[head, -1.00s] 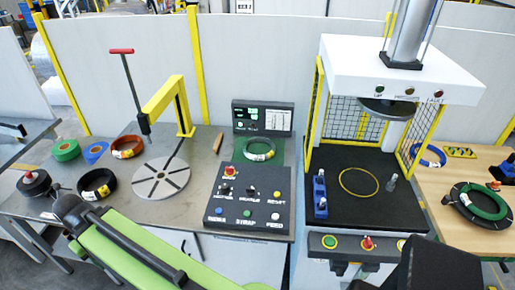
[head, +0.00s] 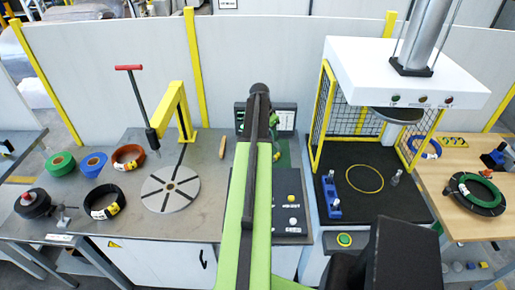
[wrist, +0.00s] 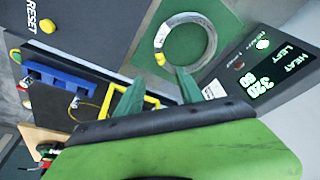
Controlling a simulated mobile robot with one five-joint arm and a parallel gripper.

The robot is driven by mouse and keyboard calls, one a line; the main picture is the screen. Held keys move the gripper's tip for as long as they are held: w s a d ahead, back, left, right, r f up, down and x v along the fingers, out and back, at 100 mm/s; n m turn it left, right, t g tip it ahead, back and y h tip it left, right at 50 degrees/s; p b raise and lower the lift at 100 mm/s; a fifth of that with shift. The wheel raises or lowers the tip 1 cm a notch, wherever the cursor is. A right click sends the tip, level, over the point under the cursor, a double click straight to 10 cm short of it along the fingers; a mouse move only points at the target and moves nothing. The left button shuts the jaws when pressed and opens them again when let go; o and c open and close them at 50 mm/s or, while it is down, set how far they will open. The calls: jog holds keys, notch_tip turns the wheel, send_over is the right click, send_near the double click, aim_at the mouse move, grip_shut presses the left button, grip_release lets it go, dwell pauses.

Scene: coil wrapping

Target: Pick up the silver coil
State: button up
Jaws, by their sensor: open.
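The silver coil (wrist: 212,38) is a thin ring with a yellow-and-white label, lying on a green mat (wrist: 183,42) in the wrist view.
A display box (wrist: 262,75) stands just right of the coil in the wrist view. The button panel (head: 291,205) lies in front of the mat. The yellow-framed press (head: 375,190) is to the right. A grey turntable (head: 170,190) and several other coils are left.

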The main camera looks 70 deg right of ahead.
jog(key=b, duration=1.2)
send_over(275, 156)
jog(key=w+a, duration=0.1)
notch_tip(275, 156, down, 12)
jog(key=shift+a+r, duration=0.1)
jog(key=b+x, duration=0.5)
jog(key=shift+s+f, duration=0.2)
jog(key=shift+f, duration=0.15)
jog(key=shift+r, duration=0.2)
grip_shut()
